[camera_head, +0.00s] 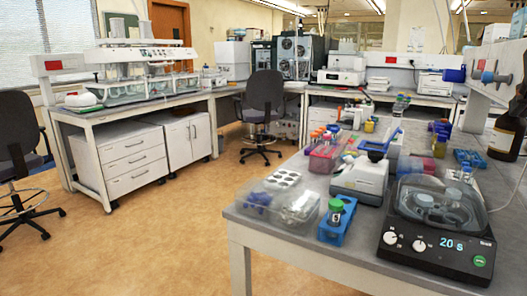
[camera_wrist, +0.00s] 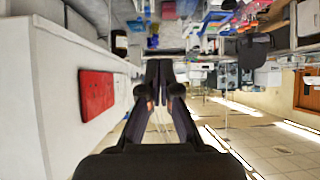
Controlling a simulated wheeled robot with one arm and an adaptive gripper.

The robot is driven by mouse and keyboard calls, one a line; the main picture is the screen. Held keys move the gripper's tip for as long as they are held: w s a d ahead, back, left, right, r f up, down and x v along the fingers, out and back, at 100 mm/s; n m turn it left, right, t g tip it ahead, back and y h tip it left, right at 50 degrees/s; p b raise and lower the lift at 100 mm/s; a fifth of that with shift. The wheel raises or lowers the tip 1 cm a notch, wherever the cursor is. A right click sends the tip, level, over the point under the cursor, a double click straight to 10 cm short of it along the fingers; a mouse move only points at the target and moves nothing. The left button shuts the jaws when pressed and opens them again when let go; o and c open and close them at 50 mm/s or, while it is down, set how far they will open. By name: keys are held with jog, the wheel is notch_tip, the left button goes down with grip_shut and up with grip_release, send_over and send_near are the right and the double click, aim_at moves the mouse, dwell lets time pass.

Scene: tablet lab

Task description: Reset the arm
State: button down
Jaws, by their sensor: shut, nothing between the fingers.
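My gripper (camera_wrist: 158,68) shows in the wrist view, with its two dark fingers together and nothing between them. The wrist view is upside down, with the room's ceiling lights low in the picture. The gripper points out over the lab and touches nothing that I can see. My arm and gripper do not show in the head view.
The near bench (camera_head: 300,262) carries a device reading "20 s" (camera_head: 437,240), a blue rack (camera_head: 336,228) with a green-capped bottle, a clear box (camera_head: 262,205) and a pink tube rack (camera_head: 325,157). Office chairs (camera_head: 263,105) stand on the floor. The floor (camera_head: 150,235) left of the bench is clear.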

jog(key=a+f+n+g+y, duration=0.15)
jog(key=a+f, duration=0.25)
jog(key=f, duration=0.5)
jog(key=s+a+f+n+g+y, duration=0.1)
jog(key=a+f+g, duration=0.25)
jog(key=f, duration=0.55)
jog(key=a+f+n+g+y, duration=0.1)
jog(key=a+f+y, duration=0.1)
jog(key=a+f, duration=0.5)
jog(key=s+a+f+n+g, duration=0.1)
jog(key=s+a+f+g, duration=0.2)
jog(key=s+f, duration=0.7)
jog(key=s+a+f+n+g, duration=0.1)
jog(key=s+a+f+g, duration=0.15)
jog(key=s+f, duration=0.65)
notch_tip(320, 180, up, 17)
jog(key=w+p, duration=0.1)
jog(key=p, duration=1.7)
jog(key=shift+w+d+r, duration=0.15)
jog(key=shift+w, duration=0.2)
jog(key=shift+y, duration=0.25)
